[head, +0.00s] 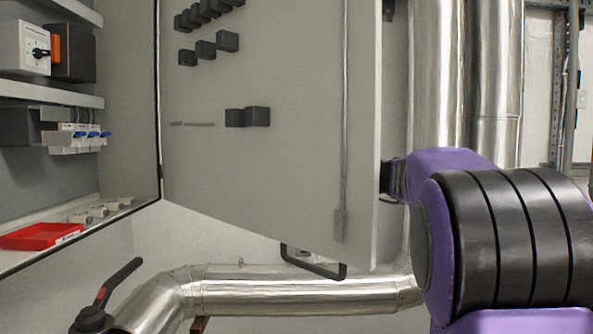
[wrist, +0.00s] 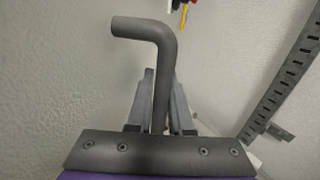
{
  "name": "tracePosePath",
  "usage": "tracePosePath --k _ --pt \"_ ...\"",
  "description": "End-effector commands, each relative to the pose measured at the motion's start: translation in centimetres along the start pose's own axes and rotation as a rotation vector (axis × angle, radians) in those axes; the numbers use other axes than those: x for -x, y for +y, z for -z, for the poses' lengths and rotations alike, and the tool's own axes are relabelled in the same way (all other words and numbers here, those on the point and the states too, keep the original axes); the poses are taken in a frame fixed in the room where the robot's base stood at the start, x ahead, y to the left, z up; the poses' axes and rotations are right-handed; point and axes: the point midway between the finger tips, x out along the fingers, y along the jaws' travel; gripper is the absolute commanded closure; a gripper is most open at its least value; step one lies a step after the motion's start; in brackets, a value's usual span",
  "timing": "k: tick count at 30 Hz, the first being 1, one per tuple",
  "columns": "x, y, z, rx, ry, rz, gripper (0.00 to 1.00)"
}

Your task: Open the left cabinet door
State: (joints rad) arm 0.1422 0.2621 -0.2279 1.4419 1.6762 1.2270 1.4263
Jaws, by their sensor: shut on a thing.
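A grey cabinet door (head: 270,180) stands swung wide open in the head view, its inner face towards me. It joins the cabinet (head: 130,100) along its left edge. My gripper (head: 390,178) is at the door's right edge, and its fingertips are mostly hidden there. In the wrist view a dark grey bent bar handle (wrist: 140,28) rises between the two fingers of my gripper (wrist: 161,85), which are shut on it. The handle's bend points left above the fingers. Where the handle meets the door is not visible.
Inside the cabinet are shelves with switches (head: 35,48) and a red tray (head: 42,236). A metal pipe (head: 290,290) runs below the door, near a black bar (head: 315,265). Tall metal pipes (head: 437,80) stand behind my arm. A slotted metal rail (wrist: 285,85) is at the right.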

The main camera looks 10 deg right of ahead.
Motion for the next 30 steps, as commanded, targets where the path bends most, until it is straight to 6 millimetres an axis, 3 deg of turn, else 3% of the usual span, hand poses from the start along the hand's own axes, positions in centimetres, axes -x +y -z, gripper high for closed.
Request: tracePosePath --k 4,5,6,17,23,30 --pt "-0.1 0.1 -0.1 0.001 -0.002 -0.002 1.00" --pt "-0.1 0.1 -0.1 0.001 -0.001 -0.002 0.78" --pt "-0.1 0.1 -0.1 0.001 -0.001 -0.002 0.71" --pt "0.4 0.0 0.0 0.001 0.000 0.001 0.70" --pt "3.4 -0.1 0.0 0.001 0.000 0.005 0.70" --pt "9.3 -0.1 0.0 0.000 0.000 0.005 0.70"
